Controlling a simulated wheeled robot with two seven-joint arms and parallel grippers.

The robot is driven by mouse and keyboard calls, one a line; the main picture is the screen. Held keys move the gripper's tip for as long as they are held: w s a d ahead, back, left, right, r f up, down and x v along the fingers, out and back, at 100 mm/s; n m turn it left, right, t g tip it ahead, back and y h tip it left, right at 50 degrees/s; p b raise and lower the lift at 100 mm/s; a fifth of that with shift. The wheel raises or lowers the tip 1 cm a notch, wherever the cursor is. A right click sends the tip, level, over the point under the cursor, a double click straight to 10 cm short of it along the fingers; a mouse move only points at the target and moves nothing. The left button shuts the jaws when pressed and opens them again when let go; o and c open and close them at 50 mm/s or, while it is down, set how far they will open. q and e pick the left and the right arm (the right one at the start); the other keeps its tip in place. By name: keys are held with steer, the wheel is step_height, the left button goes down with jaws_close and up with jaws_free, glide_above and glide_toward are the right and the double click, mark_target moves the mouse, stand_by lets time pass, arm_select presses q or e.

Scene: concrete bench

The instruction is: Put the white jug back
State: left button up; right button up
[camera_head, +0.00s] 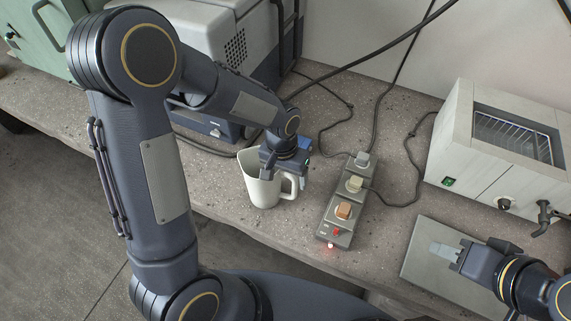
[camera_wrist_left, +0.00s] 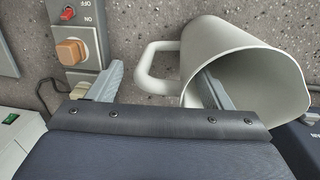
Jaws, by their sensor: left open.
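The white jug (camera_head: 262,183) stands upright on the bench, its handle on the right side in the head view. In the left wrist view the jug (camera_wrist_left: 235,50) shows its open mouth and its handle. My left gripper (camera_head: 284,168) is over the jug's handle side, open. In the left wrist view its fingers (camera_wrist_left: 158,86) are spread wide; one lies beyond the handle and the other appears at the jug's mouth, just inside the rim. Contact cannot be told. My right gripper (camera_head: 445,251) is low over a grey board, its finger gap unclear.
A power strip (camera_head: 345,205) with plugs and a lit red light lies just right of the jug. A grey board (camera_head: 420,263) lies at front right. A boxy oven-like unit (camera_head: 485,145) stands behind it. A grey machine (camera_head: 200,35) stands at the back left. Cables cross the bench.

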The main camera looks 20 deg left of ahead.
arm_select(q)
step_height(320, 180, up, 12)
steer(key=a, duration=0.1)
steer(key=s+a+r+n+t+h, duration=0.1)
steer(key=s+a+r+t, duration=0.1)
steer(key=s, duration=0.6)
steer(key=s+a+r+n+t+h, duration=0.1)
steer(key=s+a+r+n+t, duration=0.1)
steer(key=s, duration=0.7)
steer(key=a+t, duration=0.1)
steer(key=a, duration=0.1)
steer(key=shift+a+r+t+h, duration=0.2)
steer(key=shift+a+t+h, duration=0.1)
steer(key=shift+t+h, duration=0.1)
